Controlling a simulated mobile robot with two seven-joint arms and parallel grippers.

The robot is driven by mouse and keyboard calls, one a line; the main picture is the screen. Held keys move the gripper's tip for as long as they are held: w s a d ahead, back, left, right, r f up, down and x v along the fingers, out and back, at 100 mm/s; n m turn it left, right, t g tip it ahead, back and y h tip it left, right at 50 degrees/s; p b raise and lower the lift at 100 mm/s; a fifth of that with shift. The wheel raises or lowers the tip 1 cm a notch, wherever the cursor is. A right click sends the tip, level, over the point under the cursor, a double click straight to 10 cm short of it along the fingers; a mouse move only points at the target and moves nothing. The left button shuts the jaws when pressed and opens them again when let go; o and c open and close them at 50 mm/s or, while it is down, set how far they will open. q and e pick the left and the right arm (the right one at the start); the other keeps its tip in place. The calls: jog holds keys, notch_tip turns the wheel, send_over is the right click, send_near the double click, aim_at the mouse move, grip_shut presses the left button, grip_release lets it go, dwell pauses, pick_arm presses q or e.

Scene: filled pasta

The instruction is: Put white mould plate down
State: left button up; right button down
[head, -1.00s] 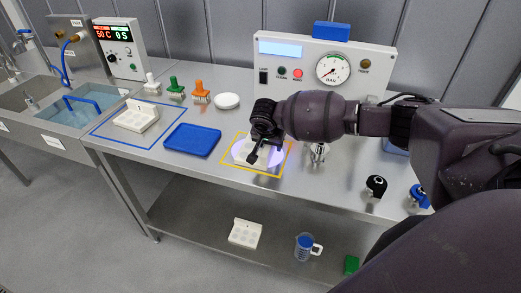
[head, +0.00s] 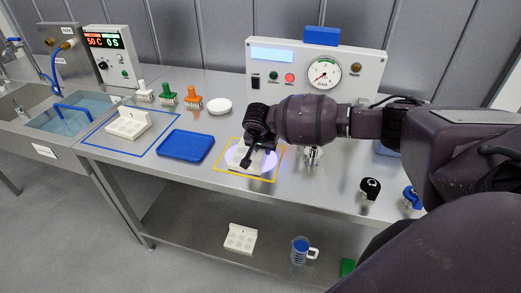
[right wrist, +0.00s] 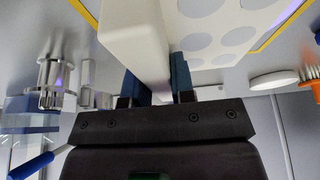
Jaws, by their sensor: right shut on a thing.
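My right gripper (head: 247,158) is over the yellow-outlined square (head: 272,179) on the steel table. It is shut on the white mould plate (head: 262,160), which is partly hidden by my wrist and lies at or just above the square. In the right wrist view, the blue fingers of the right gripper (right wrist: 158,84) close on the upright white wall of the mould plate (right wrist: 145,35), with its round grey hollows beside it. I cannot tell whether the plate touches the table. My left gripper is not in view.
A blue tray (head: 186,146) lies left of the yellow square. Another white mould (head: 128,125) stands in a blue outline, and one (head: 240,239) on the lower shelf. A gauge machine (head: 340,72) stands behind; a metal fitting (head: 313,156) stands close right.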

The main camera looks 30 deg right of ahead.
notch_tip(320, 180, up, 20)
jog(key=p, duration=0.1)
jog(key=shift+f, duration=0.1)
